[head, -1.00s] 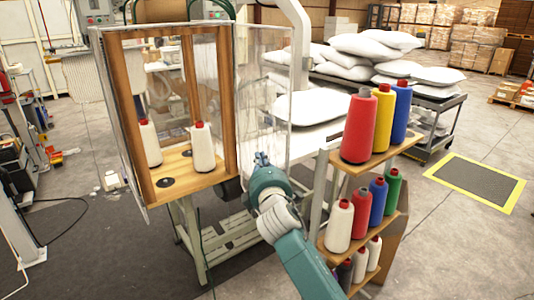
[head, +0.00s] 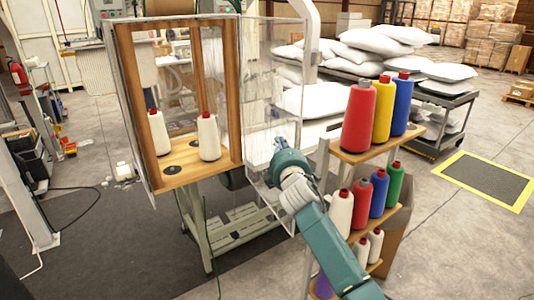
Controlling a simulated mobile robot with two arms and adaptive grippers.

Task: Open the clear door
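The clear door (head: 262,60) is a transparent panel at the right side of the wood-framed cabinet (head: 233,100). It stands swung out to the right, away from the cabinet's front opening. My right gripper (head: 281,146) is at the lower part of the door panel, pointing away from me. Its fingers are small and partly hidden by the wrist, so I cannot tell whether they are open or touch the door. Two white thread cones, a left one (head: 159,133) and a right one (head: 208,138), stand inside the cabinet. My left gripper is not in view.
A shelf rack (head: 345,155) with coloured thread cones stands close to the right of my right arm. White pillows (head: 385,38) lie on carts behind. A yellow-edged floor mat (head: 487,178) is at the right. The floor at front left is clear.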

